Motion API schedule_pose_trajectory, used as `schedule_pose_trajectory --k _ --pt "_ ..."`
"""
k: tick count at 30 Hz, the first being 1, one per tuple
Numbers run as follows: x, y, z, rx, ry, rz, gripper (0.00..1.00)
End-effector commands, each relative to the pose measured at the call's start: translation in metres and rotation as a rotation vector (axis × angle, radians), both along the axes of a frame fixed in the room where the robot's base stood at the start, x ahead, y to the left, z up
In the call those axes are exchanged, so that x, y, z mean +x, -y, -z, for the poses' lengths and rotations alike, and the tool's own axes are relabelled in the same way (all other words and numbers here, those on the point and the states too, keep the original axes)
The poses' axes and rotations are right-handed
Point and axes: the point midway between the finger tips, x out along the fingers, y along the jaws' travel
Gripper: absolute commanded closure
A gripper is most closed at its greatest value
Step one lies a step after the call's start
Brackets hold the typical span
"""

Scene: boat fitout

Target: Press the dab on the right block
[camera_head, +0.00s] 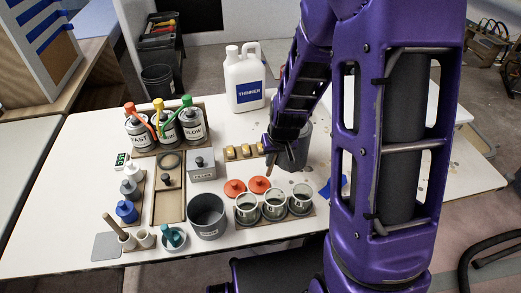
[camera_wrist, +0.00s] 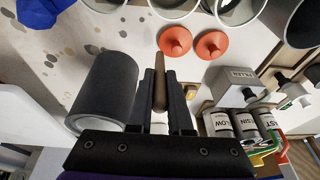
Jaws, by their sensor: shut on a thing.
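A row of small tan blocks (camera_head: 245,151) sits on a wooden strip near the middle of the table in the head view. The right end of the row is beside my gripper and partly hidden by it. My gripper (camera_head: 283,158) points down over the table there. In the wrist view, my gripper (camera_wrist: 160,85) is shut on a slim brown stick (camera_wrist: 160,66), which stands out between the fingers. The wrist view shows little of the blocks, as the fingers cover that area. I cannot make out a dab on any block.
A dark grey cylinder (camera_wrist: 108,90) stands close beside my fingers. Red lids (camera_head: 259,184), clear cups (camera_head: 274,204) and a grey bucket (camera_head: 207,215) are in front. A filler box (camera_head: 202,164) is left, a thinner jug (camera_head: 245,80) behind. My arm hides much of the right.

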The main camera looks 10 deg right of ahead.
Motion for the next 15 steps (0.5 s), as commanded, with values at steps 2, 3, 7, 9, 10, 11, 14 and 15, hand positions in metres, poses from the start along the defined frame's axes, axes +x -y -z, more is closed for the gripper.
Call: schedule_pose_trajectory --k 2,3,7,9,10,11,14,15 --pt "0.0 0.0 -0.001 0.0 0.001 0.0 1.0" --pt "0.0 0.0 -0.001 0.0 0.001 0.0 1.0" --pt "0.0 0.0 -0.001 0.0 0.001 0.0 1.0" --pt "0.0 0.0 -0.001 0.0 0.001 0.0 1.0" --pt "0.001 0.0 -0.001 0.0 0.001 0.0 1.0" --pt "0.003 0.0 -0.001 0.001 0.001 0.0 1.0" --pt "0.013 0.001 -0.002 0.006 0.0 0.0 1.0" --pt "0.021 0.002 -0.003 0.01 0.0 0.001 1.0"
